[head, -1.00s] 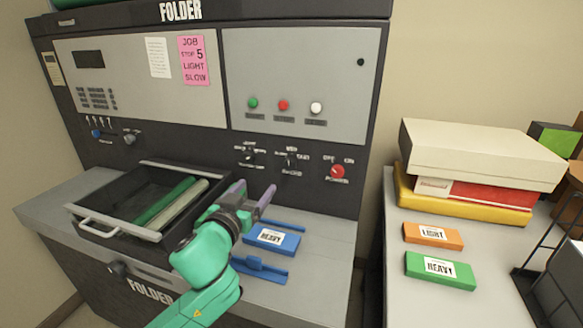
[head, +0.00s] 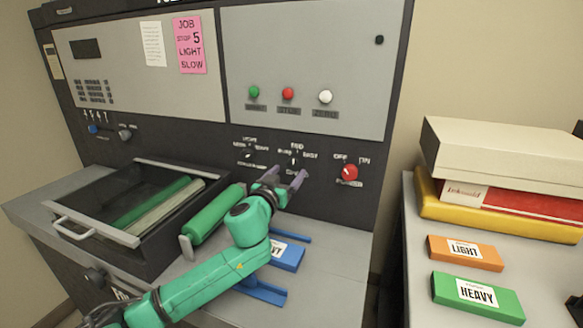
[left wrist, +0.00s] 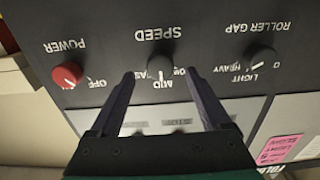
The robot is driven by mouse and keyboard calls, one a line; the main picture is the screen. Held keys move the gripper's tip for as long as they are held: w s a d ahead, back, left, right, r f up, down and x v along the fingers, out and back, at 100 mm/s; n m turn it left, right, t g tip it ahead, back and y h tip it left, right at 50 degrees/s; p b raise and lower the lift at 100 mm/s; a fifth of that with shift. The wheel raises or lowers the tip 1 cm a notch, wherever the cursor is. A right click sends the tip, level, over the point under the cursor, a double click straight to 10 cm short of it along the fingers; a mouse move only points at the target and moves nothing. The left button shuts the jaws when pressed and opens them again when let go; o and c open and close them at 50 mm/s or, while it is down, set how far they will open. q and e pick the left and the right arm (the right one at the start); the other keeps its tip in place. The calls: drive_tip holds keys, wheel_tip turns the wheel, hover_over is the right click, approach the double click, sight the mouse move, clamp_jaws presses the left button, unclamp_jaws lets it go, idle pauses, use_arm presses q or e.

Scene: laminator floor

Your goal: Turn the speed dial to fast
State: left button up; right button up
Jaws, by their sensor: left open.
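The speed dial (left wrist: 160,63) is a dark knob under the SPEED label, upside down in the left wrist view. Its light mark points to MID; the words on either side are partly hidden by my fingers. In the head view the dial (head: 294,162) is the middle knob on the dark panel strip. My left gripper (head: 289,175) is open and empty in front of it. In the left wrist view its two fingers (left wrist: 160,80) stand on either side of the dial, apart from each other; I cannot tell whether they touch it. My right gripper is not in view.
The red power knob (head: 350,172) and roller gap knob (head: 248,155) flank the dial. A pink note (head: 190,45) reads LIGHT and SLOW. A dark tray (head: 95,205), green cylinder (head: 212,216) and blue block (head: 287,256) lie below. Boxes (head: 505,150) stand on the right table.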

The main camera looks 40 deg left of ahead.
sight(293, 166)
use_arm(q)
drive_tip(key=x, duration=0.3)
drive_tip(key=shift+w, duration=0.25)
drive_tip(key=shift+c, duration=0.3)
clamp_jaws()
drive_tip(key=shift+m+p, duration=0.35)
drive_tip(key=shift+m, duration=0.05)
drive_tip(key=m+p, duration=0.2)
drive_tip(key=m, duration=0.3)
drive_tip(key=shift+a+m, duration=0.1)
drive_tip(key=shift+m, duration=0.3)
drive_tip(key=m+p, duration=0.1)
drive_tip(key=m, duration=0.4)
drive_tip(key=shift+s, duration=0.1)
drive_tip(key=shift+m, duration=0.3)
